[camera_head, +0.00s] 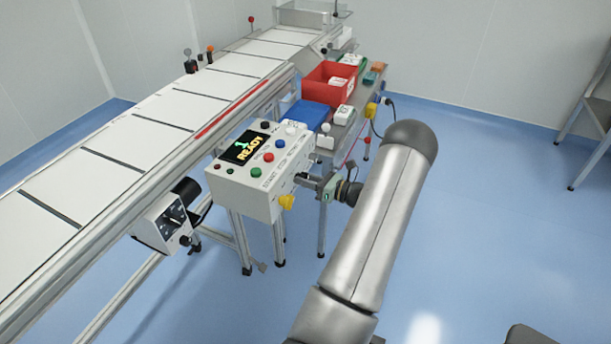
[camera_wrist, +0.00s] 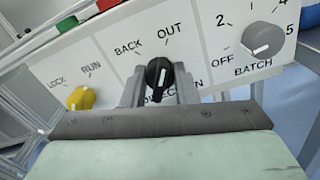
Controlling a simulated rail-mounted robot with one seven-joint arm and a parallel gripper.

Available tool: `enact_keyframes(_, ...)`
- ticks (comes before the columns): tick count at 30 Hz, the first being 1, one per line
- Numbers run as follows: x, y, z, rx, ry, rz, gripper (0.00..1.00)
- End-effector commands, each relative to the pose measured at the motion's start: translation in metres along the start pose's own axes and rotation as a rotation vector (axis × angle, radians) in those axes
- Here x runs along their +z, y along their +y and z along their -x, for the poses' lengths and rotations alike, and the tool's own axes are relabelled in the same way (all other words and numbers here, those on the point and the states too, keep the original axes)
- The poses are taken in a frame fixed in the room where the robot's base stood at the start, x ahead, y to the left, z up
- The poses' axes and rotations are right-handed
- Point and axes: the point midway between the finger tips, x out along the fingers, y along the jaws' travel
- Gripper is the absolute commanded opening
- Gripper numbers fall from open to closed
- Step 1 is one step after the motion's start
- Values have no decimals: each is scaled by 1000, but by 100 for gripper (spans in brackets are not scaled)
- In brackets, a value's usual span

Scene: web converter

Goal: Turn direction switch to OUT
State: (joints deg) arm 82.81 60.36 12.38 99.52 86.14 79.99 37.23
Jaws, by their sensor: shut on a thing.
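The direction switch (camera_wrist: 158,72) is a black knob on the white panel front, with BACK printed at its upper left and OUT at its upper right. A short white mark shows on its face; I cannot tell for certain which label it lines up with. My gripper (camera_wrist: 159,91) is shut on the knob, one grey finger on each side, and partly covers the DIRECTION label below. In the head view my gripper (camera_head: 308,181) is at the right side of the control box (camera_head: 238,190), and the knob is hidden there.
A yellow LOCK/RUN knob (camera_wrist: 81,98) is left of the switch, and a grey BATCH knob (camera_wrist: 262,40) is right. The box top has several coloured buttons and a READY display (camera_head: 245,148). The conveyor (camera_head: 150,120) runs behind; a red bin (camera_head: 318,92) stands beyond.

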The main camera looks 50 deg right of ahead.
Motion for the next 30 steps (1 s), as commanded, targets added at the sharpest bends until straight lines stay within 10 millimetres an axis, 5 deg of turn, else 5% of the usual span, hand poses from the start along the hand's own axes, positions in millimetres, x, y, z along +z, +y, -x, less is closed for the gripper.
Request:
enact_keyframes(22,-1,0,1,-1,1,-84,4)
enact_keyframes(23,-1,0,1,-1,1,-84,35)
enact_keyframes(24,-1,0,1,-2,1,-84,46)
enact_keyframes(30,0,0,0,-1,1,-83,48)
